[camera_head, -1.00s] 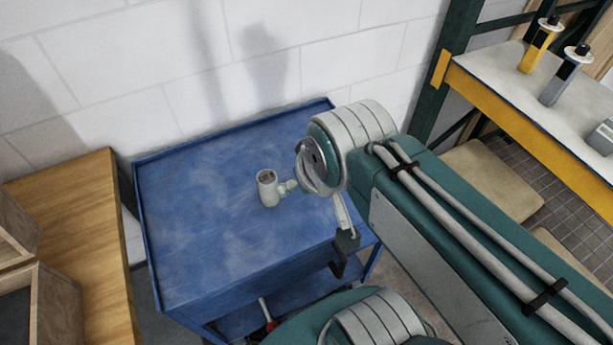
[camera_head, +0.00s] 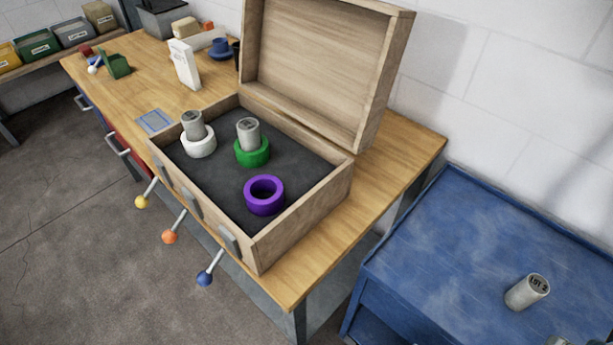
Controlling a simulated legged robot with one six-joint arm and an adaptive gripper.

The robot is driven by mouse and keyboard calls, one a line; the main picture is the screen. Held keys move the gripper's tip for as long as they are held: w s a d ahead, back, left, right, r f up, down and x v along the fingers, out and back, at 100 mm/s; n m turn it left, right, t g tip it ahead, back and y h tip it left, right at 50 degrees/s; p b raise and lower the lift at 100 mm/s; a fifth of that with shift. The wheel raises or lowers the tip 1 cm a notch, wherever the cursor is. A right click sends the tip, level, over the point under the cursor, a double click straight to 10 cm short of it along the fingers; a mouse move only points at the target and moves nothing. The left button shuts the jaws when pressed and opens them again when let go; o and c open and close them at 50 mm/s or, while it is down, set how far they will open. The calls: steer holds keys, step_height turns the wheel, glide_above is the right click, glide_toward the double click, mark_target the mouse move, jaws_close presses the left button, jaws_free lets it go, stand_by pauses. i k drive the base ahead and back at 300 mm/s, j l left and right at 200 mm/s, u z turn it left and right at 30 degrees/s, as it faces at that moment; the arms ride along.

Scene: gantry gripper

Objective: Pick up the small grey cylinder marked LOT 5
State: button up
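A small grey cylinder (camera_head: 527,293) is on top of the blue cart (camera_head: 440,250) at the lower right. Dark lettering shows on its end, but I cannot read the number surely. Two more grey cylinders are in the open wooden box: one (camera_head: 193,124) stands in a white ring (camera_head: 199,145), the other (camera_head: 248,132) in a green ring (camera_head: 252,153). Their numbers are too small to read. A purple ring (camera_head: 264,195) in the box is empty. Only a sliver of my arm's end may show at the bottom right edge; the fingers cannot be made out.
The wooden box (camera_head: 305,215) sits on a wooden workbench (camera_head: 415,148), its lid (camera_head: 315,70) raised against the white wall. Levers with yellow, orange and blue knobs stick out in front. A gap separates bench and cart. Most of the visible cart top is clear.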

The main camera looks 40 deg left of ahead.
mark_target(194, 128)
steer(key=k+j+u, duration=0.25)
steer(key=k+j, duration=0.5)
steer(key=i+j+u, duration=0.2)
steer(key=j, duration=0.8)
steer(key=k+j, duration=0.05)
steer(key=k, duration=0.05)
